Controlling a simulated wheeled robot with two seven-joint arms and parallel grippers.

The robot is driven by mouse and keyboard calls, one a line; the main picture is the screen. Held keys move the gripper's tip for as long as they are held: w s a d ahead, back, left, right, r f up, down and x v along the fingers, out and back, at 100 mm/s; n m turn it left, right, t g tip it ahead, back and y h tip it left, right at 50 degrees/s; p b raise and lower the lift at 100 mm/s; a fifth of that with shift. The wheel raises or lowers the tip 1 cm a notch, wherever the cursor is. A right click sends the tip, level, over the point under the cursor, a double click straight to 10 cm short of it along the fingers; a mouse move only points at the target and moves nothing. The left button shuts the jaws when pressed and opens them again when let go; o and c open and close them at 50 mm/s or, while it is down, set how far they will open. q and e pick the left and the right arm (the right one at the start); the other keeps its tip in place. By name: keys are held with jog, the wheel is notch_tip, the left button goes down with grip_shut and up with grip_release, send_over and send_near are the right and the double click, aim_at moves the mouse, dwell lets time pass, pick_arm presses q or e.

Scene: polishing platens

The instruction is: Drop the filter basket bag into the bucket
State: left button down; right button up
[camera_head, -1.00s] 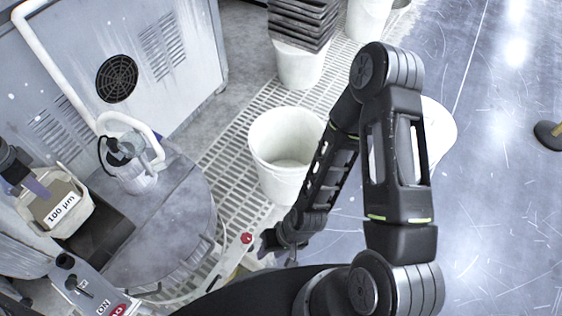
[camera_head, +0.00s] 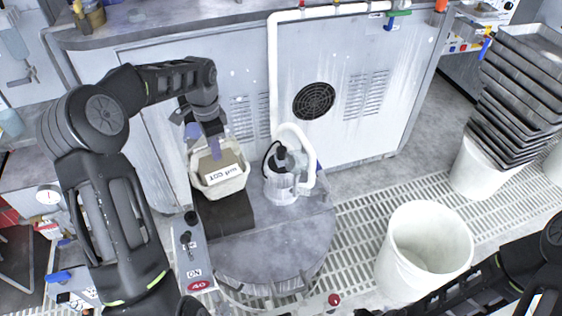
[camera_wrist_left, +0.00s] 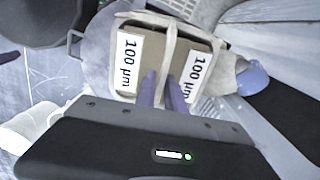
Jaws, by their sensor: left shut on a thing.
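The filter basket bag (camera_head: 232,186) is a cream square-rimmed bag with a brown inside and a white label, over the left side of the round grey tank. My left gripper (camera_head: 214,150) is shut on its strap. In the left wrist view, the purple fingers (camera_wrist_left: 163,92) close on the strap of the bag (camera_wrist_left: 118,28), whose two labels read 100 µm. The white bucket (camera_head: 392,262) stands on the floor grating at the right, apart from the bag, and its visible inside looks empty. My right arm crosses the lower right; its gripper is mostly cut off by the bottom edge.
A clear-bodied pump with a white hose (camera_head: 283,185) stands on the tank lid (camera_head: 270,245), between bag and bucket. A control box (camera_head: 193,255) is below the bag. A grey cabinet (camera_head: 345,130) is behind. Stacked dark trays (camera_head: 510,100) sit on another bucket at right.

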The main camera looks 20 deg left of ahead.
pick_arm(q)
jog(key=w+d+r+n, duration=0.1)
jog(key=d+r+n, duration=0.3)
jog(key=d, duration=0.7)
jog(key=w+d+r+n, duration=0.1)
jog(key=d+r+n, duration=0.3)
jog(key=d+r, duration=0.3)
jog(key=d, duration=0.4)
jog(key=shift+r+b, duration=0.3)
jog(key=shift+r, duration=0.05)
jog(key=shift+w+d, duration=0.1)
